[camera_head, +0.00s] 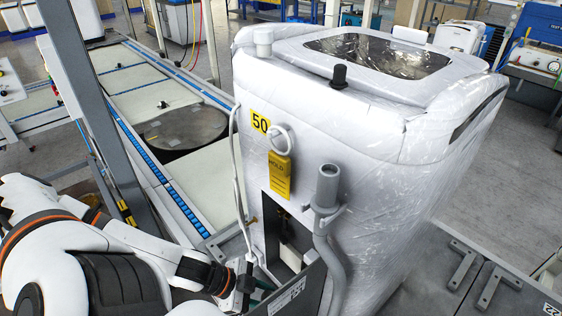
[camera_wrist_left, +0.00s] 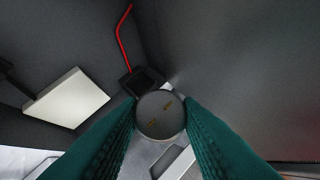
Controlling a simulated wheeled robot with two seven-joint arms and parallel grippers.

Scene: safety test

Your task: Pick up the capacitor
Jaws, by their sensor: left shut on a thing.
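In the head view the left gripper (camera_head: 257,290) is low in front of the open compartment (camera_head: 285,235) of the large plastic-wrapped machine (camera_head: 385,165). The capacitor cannot be made out there. My right gripper is not in view.
In the wrist view, a white box (camera_wrist_left: 68,105), a red wire (camera_wrist_left: 123,40) and a black block (camera_wrist_left: 141,82) lie close by inside dark walls. A grey hose (camera_head: 328,225) hangs beside the opening. A grey panel (camera_head: 290,296) stands near the gripper.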

